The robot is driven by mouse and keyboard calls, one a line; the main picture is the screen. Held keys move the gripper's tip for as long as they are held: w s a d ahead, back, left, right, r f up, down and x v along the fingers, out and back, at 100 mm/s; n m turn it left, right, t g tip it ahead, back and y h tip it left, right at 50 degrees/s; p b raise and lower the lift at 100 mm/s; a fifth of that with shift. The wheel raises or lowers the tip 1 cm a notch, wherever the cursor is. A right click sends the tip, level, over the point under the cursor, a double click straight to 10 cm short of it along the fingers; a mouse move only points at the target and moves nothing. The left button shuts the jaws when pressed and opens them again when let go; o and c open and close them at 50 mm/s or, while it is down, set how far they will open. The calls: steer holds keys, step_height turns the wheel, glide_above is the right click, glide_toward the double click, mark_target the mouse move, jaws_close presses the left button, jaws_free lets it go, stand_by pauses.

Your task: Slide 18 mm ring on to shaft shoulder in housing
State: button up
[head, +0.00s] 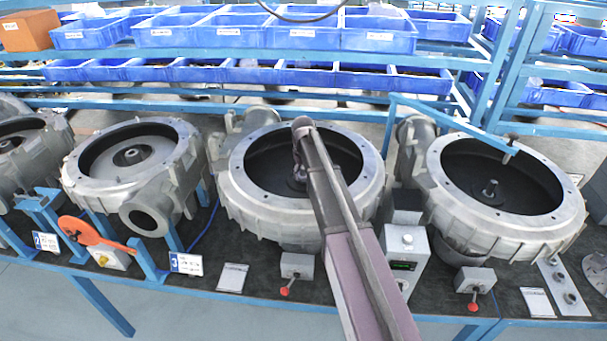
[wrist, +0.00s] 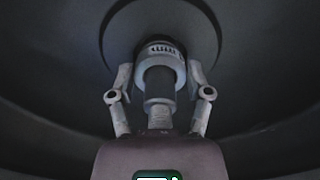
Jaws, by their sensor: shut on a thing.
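My gripper (head: 299,172) reaches down into the open middle housing (head: 250,196) in the head view. In the wrist view my gripper (wrist: 160,76) has a finger on each side of a pale ring (wrist: 148,64), shut on it. The ring bears dark printed marks on its upper side. A dark cylinder, seemingly the shaft (wrist: 159,85), shows inside the ring, with a paler end nearer the camera. The ring appears to be around it. I cannot tell whether the ring touches the shoulder, which is hidden.
Another open housing (head: 568,213) with a bare shaft stub stands on the right, and a further housing (head: 180,172) on the left. A grey control box (head: 404,260) and an orange paddle (head: 80,230) are at the bench front. Blue bins (head: 375,40) fill the racks behind.

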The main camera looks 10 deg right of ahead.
steer(key=shift+r+p, duration=0.3)
steer(key=shift+p, duration=0.05)
stand_by(3.2)
steer(key=shift+f+b, duration=0.3)
steer(key=shift+b, duration=0.05)
stand_by(2.1)
steer(key=shift+r+p, duration=0.3)
stand_by(0.5)
steer(key=o, duration=1.2)
steer(key=shift+r, duration=0.1)
